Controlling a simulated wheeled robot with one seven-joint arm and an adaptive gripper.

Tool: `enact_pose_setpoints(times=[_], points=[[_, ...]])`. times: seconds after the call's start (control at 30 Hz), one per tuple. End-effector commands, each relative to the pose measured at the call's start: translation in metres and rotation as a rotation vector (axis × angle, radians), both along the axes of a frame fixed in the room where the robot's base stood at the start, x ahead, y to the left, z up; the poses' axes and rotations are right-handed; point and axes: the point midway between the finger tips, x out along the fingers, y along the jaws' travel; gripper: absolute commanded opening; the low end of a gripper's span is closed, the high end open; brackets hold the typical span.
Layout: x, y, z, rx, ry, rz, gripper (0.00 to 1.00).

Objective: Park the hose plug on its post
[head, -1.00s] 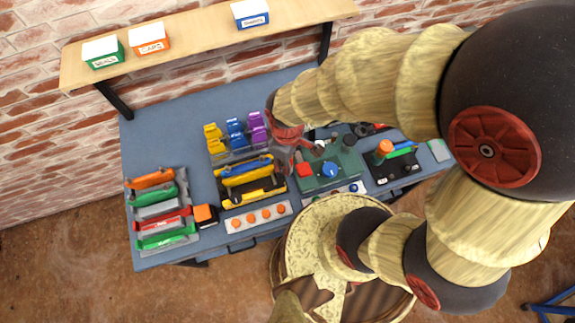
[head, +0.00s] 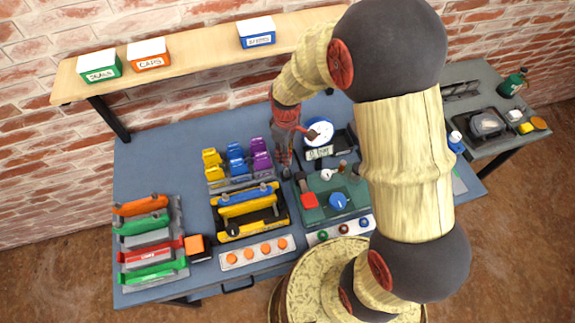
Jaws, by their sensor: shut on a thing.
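My gripper (head: 284,163) points down over the blue bench, between the purple clips and the green test unit (head: 325,212). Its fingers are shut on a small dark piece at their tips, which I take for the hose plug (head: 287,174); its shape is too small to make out. The green unit carries a red block (head: 309,201), a blue knob (head: 338,201), a white-topped fitting (head: 327,175) and a short brownish upright piece (head: 343,167). I cannot tell which upright is the parking post. My arm hides the unit's right side.
A round white gauge (head: 319,131) stands just right of my gripper. Yellow, blue and purple clips (head: 236,155) stand to the left, with a yellow-black rack (head: 248,210) in front. A shelf (head: 200,55) with labelled boxes runs above. The bench's back left is clear.

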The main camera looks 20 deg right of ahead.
Motion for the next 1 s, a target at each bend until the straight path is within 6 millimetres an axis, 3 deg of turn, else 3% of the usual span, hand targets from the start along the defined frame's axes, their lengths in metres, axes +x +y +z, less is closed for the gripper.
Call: enact_pose_setpoints(times=[0.07,0.2,0.33,1.0], points=[[0.015,-0.004,-0.014,0.000,0.000,-0.002,0.00],[0.012,-0.004,-0.039,-0.001,0.002,-0.001,0.00],[0.013,-0.003,-0.052,0.000,0.000,0.000,0.00],[0.012,-0.003,-0.058,0.000,0.000,0.000,0.00]])
